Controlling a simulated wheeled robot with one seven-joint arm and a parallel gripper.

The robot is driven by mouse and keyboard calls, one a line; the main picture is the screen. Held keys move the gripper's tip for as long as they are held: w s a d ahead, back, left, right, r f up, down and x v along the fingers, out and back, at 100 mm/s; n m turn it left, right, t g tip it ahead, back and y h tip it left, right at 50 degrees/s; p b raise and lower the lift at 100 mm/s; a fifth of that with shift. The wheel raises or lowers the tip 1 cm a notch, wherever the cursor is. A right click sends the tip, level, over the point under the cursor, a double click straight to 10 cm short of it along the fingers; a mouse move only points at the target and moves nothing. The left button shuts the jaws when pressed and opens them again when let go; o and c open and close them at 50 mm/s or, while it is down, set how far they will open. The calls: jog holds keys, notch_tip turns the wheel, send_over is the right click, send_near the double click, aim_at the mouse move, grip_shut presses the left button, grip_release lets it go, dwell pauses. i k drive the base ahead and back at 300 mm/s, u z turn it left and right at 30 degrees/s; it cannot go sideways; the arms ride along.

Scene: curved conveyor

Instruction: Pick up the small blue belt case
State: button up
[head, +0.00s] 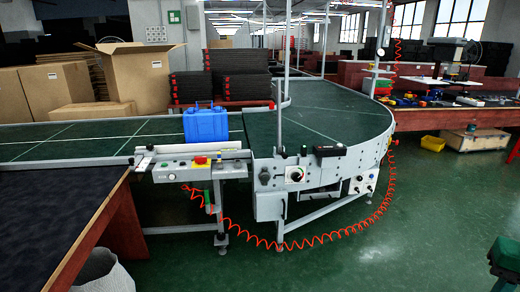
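The small blue belt case (206,126) stands upright on the green conveyor belt (110,138), just behind the metal side rail near the middle of the picture. It is a bright blue box with what looks like a handle or raised parts on top. Its lower edge is partly hidden by the rail. My gripper is not in view, and nothing is touching the case from above.
The belt curves right (340,122) behind a metal post (281,75). A control panel (195,168) juts out before the case. A dark-topped table (50,215) stands front left. An orange coiled hose (335,236) hangs low.

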aim_at(210, 126)
jog(key=i, duration=2.5)
jog(key=u, duration=1.6)
jog(key=i, duration=1)
jog(key=z, duration=0.1)
